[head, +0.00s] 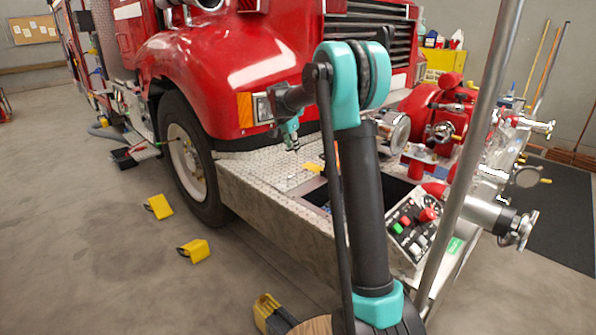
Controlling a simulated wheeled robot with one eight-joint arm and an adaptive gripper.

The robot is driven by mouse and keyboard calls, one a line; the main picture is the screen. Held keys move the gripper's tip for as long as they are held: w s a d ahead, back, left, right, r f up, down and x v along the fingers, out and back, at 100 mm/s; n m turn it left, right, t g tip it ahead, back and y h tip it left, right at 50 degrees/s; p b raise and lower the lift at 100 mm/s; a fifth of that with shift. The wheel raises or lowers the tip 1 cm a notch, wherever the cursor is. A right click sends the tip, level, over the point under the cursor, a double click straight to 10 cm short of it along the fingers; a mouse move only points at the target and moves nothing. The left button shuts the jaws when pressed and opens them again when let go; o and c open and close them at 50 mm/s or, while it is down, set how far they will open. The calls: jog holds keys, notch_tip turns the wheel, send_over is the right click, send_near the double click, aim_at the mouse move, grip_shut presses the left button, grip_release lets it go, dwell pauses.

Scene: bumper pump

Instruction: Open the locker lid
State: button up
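The front bumper of the red fire truck has a bright diamond-plate top (250,167). My arm stands in front of its middle. A dark opening (397,190) shows in the bumper top on both sides of my arm. I cannot clearly make out the locker lid's outline or whether it is raised. A small yellow piece (313,168) lies on the plate just left of my arm. My gripper (294,148) points down above the plate, beside the headlight, and looks apart from the yellow piece. Its fingers are too small to tell open from shut.
A red pump (440,112) with metal valves stands on the bumper's right. A control panel (412,225) with coloured buttons is at the front. A grey pole (470,160) rises at right. Yellow chocks (194,251) lie on the floor at left, with clear floor around them.

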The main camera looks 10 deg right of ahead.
aim_at(298, 174)
jog(key=x, duration=1.6)
jog(key=shift+d+f, duration=0.1)
jog(key=shift+c, duration=0.6)
grip_shut()
